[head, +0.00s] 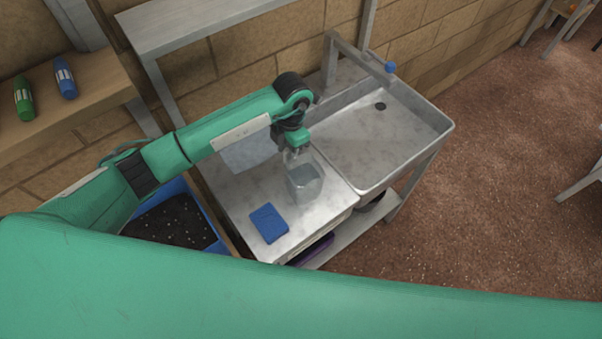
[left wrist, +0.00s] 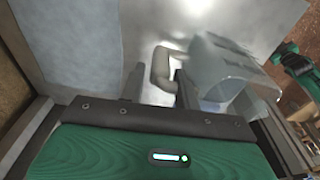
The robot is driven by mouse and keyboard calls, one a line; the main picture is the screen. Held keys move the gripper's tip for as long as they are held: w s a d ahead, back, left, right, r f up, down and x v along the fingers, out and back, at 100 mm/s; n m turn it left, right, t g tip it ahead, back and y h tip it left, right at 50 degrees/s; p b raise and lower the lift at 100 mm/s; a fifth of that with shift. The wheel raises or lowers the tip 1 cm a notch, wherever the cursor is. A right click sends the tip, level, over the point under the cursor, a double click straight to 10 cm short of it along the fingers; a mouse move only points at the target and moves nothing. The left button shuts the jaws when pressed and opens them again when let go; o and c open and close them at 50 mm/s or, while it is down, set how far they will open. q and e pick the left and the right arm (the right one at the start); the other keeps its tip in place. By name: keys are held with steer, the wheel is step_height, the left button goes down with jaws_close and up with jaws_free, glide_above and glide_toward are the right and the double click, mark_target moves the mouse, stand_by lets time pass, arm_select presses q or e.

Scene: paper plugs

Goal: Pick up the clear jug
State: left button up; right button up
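The clear jug (head: 305,184) stands on the grey worktop, left of the sink. In the left wrist view its clear body (left wrist: 232,78) is at the right and its pale handle (left wrist: 161,66) is near the middle. My left gripper (head: 293,156) is above and behind the jug in the head view. In the left wrist view the left gripper's fingers (left wrist: 159,82) are apart, with the handle between them. A gap shows between the left finger and the handle; the right finger is close to the handle, and contact cannot be told. My right gripper is in neither view.
A blue block or cloth (head: 269,223) lies on the worktop (head: 237,194) in front of the jug. The sink (head: 384,142) with a blue-knobbed tap (head: 390,67) is at the right. A blue crate (head: 212,229) of dark material is at the left. Bottles (head: 65,80) stand on a wooden shelf.

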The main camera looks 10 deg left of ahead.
arm_select(q)
steer(key=shift+s+a+f+p, duration=0.15)
steer(key=shift+f+p, duration=0.1)
steer(key=shift+f, duration=0.3)
steer(key=shift+s+a+f+p, duration=0.1)
steer(key=shift+f+p, duration=0.1)
steer(key=shift+f, duration=0.3)
steer(key=shift+w+f, duration=0.1)
steer(key=shift+f, duration=0.35)
jaws_close()
steer(key=shift+r, duration=0.1)
